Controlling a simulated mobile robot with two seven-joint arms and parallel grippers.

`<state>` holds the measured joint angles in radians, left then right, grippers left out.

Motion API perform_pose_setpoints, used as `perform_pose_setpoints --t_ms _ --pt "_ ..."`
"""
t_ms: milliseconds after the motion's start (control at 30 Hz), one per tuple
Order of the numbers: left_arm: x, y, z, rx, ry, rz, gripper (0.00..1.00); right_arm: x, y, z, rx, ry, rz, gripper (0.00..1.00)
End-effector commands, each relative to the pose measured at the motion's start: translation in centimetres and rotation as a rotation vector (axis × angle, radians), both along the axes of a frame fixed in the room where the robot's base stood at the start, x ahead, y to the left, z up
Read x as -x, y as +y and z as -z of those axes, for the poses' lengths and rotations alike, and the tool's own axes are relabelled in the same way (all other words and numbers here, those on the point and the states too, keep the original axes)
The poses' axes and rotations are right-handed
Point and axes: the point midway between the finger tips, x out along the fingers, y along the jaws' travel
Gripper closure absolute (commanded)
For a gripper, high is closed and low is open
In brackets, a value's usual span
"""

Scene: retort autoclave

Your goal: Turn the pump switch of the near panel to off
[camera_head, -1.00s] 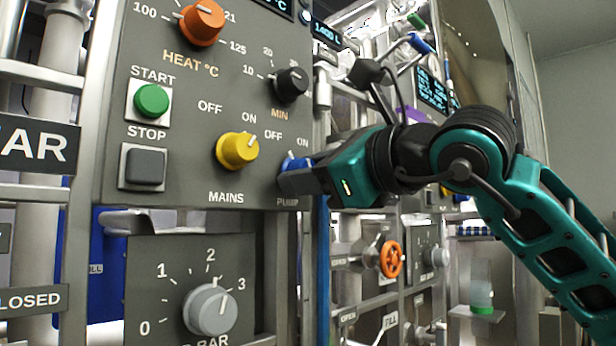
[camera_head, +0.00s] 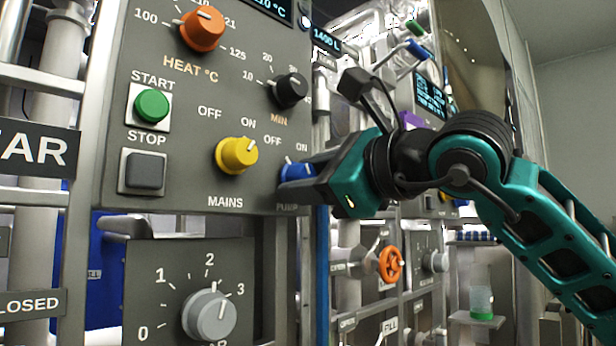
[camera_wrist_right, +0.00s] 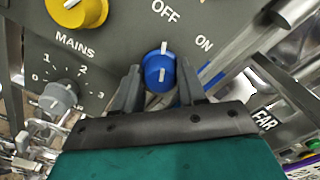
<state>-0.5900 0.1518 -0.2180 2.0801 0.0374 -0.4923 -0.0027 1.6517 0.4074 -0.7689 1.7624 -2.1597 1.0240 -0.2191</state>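The blue pump switch (camera_head: 293,172) is at the lower right corner of the near grey panel (camera_head: 195,108), partly hidden by my right gripper in the head view. In the right wrist view the blue switch (camera_wrist_right: 160,80) shows clearly, and its white mark points toward the OFF label (camera_wrist_right: 165,11). The ON label (camera_wrist_right: 204,43) is to the right of that. My right gripper (camera_head: 305,185) is at the switch, with one finger on each side of it. In the wrist view thin gaps seem to show between the fingers (camera_wrist_right: 159,84) and the switch. My left gripper is not in view.
The yellow mains switch (camera_head: 236,155), pointing toward ON, is left of the blue one. The black minute knob (camera_head: 289,88) is above. A grey pressure knob (camera_head: 209,315) is on a lower panel, and an orange handwheel (camera_head: 390,264) is behind my right arm.

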Motion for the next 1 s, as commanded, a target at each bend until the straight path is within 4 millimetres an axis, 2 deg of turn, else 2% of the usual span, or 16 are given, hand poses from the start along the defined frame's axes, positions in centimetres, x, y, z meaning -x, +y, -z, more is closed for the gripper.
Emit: perform_pose_setpoints --t_ms 33,200,567,1000 --pt "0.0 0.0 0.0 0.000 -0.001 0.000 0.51 -0.1 0.0 0.2 0.002 0.003 0.001 0.55" --pt "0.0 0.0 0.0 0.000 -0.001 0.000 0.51 0.0 0.0 0.0 -0.001 0.000 0.001 0.40" --pt "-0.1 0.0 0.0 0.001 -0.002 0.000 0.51 0.6 -0.7 -0.1 -0.005 -0.004 -0.001 0.40" --pt "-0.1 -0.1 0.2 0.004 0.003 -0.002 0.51 6.9 -7.1 -0.1 -0.002 -0.003 0.003 0.40"
